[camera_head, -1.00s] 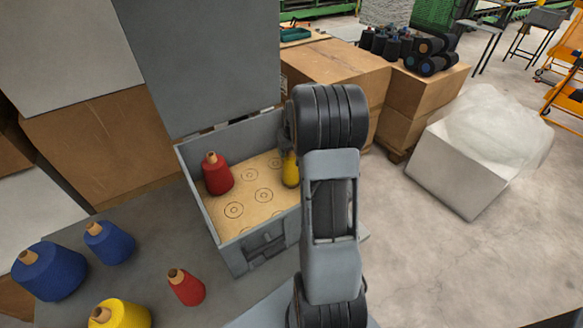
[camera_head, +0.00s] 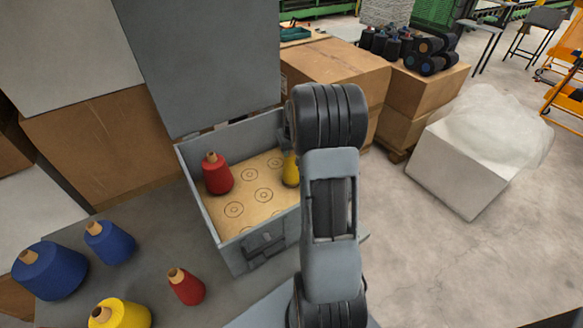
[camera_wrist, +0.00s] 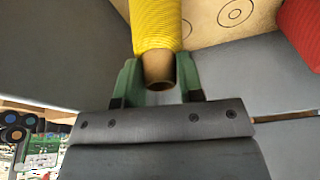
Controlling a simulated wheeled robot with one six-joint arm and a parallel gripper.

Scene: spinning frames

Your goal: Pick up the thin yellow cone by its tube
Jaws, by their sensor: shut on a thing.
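The thin yellow cone (camera_head: 290,171) stands in the open grey box (camera_head: 188,165), at its right side, partly hidden behind my arm in the head view. In the wrist view the yellow cone (camera_wrist: 157,25) is close, with its brown tube (camera_wrist: 159,69) towards my gripper. My gripper (camera_wrist: 160,80) has its green fingers on both sides of the tube and is shut on it. In the head view the fingers are hidden by my arm.
A red cone (camera_head: 217,174) stands in the same box, left of the yellow one, among printed ring marks. The box walls and upright lid (camera_head: 212,60) surround them. Outside on the grey table are blue cones (camera_head: 48,271), a small red cone (camera_head: 185,287) and a thick yellow cone (camera_head: 120,314).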

